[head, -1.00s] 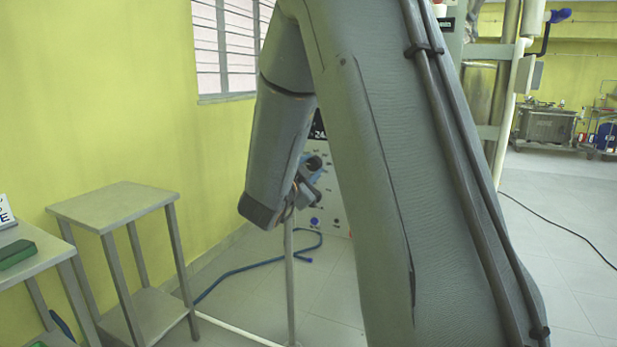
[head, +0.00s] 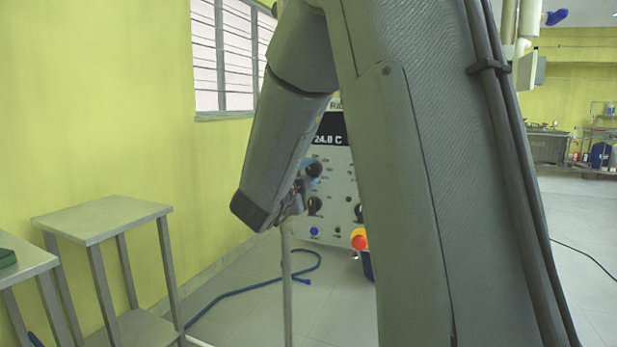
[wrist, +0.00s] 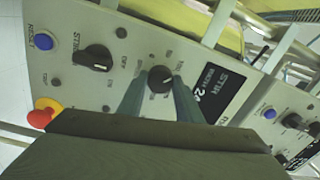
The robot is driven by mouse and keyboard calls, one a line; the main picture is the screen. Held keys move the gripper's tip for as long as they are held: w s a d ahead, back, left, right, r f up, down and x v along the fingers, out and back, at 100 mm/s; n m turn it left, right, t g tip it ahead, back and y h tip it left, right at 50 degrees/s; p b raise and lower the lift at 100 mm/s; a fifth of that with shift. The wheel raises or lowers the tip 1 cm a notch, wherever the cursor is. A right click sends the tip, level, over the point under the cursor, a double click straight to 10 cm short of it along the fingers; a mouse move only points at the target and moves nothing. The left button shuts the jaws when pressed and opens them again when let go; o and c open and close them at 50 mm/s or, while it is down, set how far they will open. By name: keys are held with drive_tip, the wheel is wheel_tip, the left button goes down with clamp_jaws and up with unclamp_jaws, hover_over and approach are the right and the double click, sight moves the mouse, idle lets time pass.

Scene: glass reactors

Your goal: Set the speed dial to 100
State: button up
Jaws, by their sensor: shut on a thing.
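A pale control panel (head: 338,190) stands behind my arm in the head view, its display (head: 330,138) reading 24.0 C. In the wrist view a black dial (wrist: 160,80) sits between the two fingertips of my gripper (wrist: 160,83), which is shut on it. In the head view my gripper (head: 304,180) is at the panel's left side, by the upper black dial (head: 314,169). A second black dial (wrist: 97,57), by a label that looks like "STIR", is apart from my fingers. The small scale marks and the pointer's setting are too blurred to read.
A red knob on a yellow base (head: 359,239) sits low on the panel, with a blue button (head: 314,231) to its left. A second similar panel (wrist: 289,117) is at the wrist view's right. A small table (head: 100,218) stands left. A blue hose (head: 240,291) lies on the floor.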

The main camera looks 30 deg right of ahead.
drive_tip(key=shift+d, duration=0.1)
drive_tip(key=o, duration=1)
drive_tip(key=shift+s, duration=0.1)
drive_tip(key=shift+o, duration=0.3)
drive_tip(key=shift+s+a, duration=0.15)
drive_tip(key=shift+a, duration=0.3)
drive_tip(key=v, duration=0.7)
